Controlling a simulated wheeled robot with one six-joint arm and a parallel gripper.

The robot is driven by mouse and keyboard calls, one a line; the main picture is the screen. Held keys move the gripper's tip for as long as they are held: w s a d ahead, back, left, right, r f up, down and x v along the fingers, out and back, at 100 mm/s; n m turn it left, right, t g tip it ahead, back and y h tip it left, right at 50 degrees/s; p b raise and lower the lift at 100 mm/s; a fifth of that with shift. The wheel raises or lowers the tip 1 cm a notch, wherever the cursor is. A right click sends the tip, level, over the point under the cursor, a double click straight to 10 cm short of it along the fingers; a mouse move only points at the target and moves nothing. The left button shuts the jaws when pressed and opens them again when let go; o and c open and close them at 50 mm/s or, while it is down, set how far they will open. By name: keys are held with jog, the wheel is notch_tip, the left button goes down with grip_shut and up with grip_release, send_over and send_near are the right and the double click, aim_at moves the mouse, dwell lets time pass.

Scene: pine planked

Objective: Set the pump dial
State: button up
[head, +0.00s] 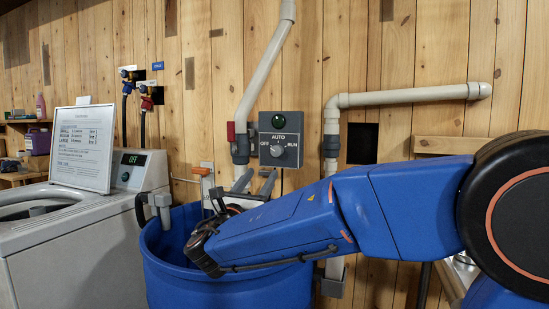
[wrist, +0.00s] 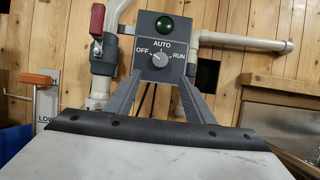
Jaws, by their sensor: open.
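My gripper (head: 256,181) is open and empty, just below and in front of the box. In the wrist view my two grey fingers (wrist: 160,80) stand apart, their tips near the box's lower edge, not around the knob.
A blue tub (head: 170,262) stands below my arm. Pale pipes (head: 264,70) run left and right of the box. A red valve handle (wrist: 97,20) is close to the left. A washer (head: 80,225) with a sign (head: 84,146) stands at the left.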

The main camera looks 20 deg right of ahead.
aim_at(276, 153)
jog(key=x, duration=1.1)
jog(key=shift+w+d+r, duration=0.15)
jog(key=shift+w+d, duration=0.05)
jog(key=shift+w, duration=0.1)
jog(key=shift+c, duration=0.4)
jog(key=c, duration=1)
